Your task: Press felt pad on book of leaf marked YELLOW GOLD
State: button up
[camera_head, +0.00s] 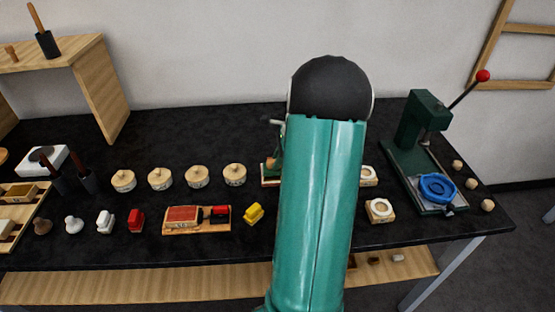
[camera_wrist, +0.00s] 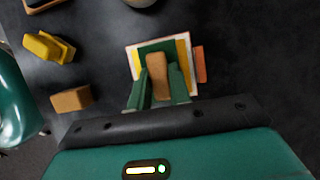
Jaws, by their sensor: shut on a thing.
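My gripper (camera_wrist: 158,92) is shut on the wooden handle of the felt pad (camera_wrist: 158,75) in the wrist view. The pad has a green base under the tan handle. The pad lies over a white leaf book (camera_wrist: 134,57), with yellow showing on both sides of the green base and an orange tab (camera_wrist: 199,65) at the right. I cannot tell whether pad and book touch, and I can read no label. In the head view my arm hides most of this spot.
Yellow block (camera_head: 254,213) and round wooden pots (camera_head: 235,175) stand left of my arm. A wooden block with a white ring (camera_head: 380,210) is to the right. A green press (camera_head: 425,125) with a blue disc stands far right. In the wrist view, a tan block (camera_wrist: 71,99) lies left of the book.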

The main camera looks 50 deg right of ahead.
jog(key=shift+f, duration=0.6)
dwell(1.3)
jog(key=shift+r, duration=3.6)
